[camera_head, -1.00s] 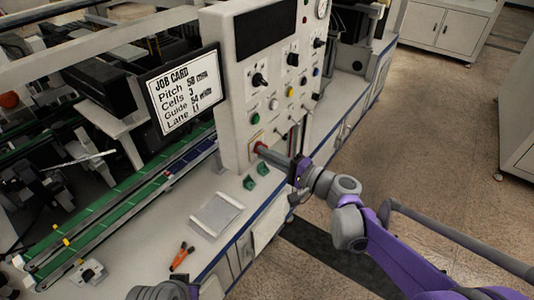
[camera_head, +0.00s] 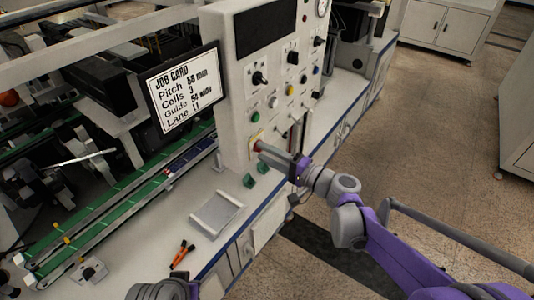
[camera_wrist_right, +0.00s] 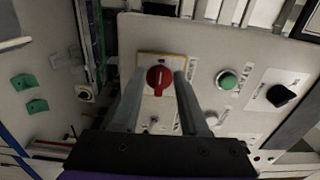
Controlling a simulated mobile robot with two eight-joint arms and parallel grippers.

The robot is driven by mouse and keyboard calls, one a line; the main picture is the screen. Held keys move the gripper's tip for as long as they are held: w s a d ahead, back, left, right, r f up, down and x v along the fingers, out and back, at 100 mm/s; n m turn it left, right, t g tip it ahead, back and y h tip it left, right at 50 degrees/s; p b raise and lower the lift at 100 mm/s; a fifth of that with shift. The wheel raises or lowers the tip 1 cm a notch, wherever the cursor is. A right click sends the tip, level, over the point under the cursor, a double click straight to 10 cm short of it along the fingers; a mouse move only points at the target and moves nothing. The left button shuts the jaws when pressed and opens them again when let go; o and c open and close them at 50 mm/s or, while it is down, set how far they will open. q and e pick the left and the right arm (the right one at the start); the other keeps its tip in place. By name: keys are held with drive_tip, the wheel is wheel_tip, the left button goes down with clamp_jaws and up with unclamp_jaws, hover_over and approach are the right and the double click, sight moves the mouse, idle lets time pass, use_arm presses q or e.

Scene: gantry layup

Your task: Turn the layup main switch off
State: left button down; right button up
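The main switch is a red rotary knob (camera_wrist_right: 160,79) on a yellow-edged plate on the white control panel. In the right wrist view its grip bar stands about upright. My right gripper (camera_wrist_right: 161,75) has one finger on each side of the knob, and the fingers look apart with small gaps beside it. I cannot tell whether either finger touches it. In the head view the right gripper (camera_head: 264,149) reaches the lower panel from the right, and the knob is mostly hidden by it.
The control panel (camera_head: 232,110) also carries a green button (camera_wrist_right: 228,80), a black selector (camera_wrist_right: 281,95) and several other knobs. A job card screen (camera_head: 184,88) is at its left. A tray (camera_head: 215,212) and orange-handled pliers (camera_head: 182,254) lie on the bench. Open floor is at right.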

drive_tip(key=v, duration=1)
drive_tip(key=shift+s+d+b, duration=0.25)
drive_tip(key=shift+d+b, duration=0.05)
drive_tip(key=shift+b, duration=0.1)
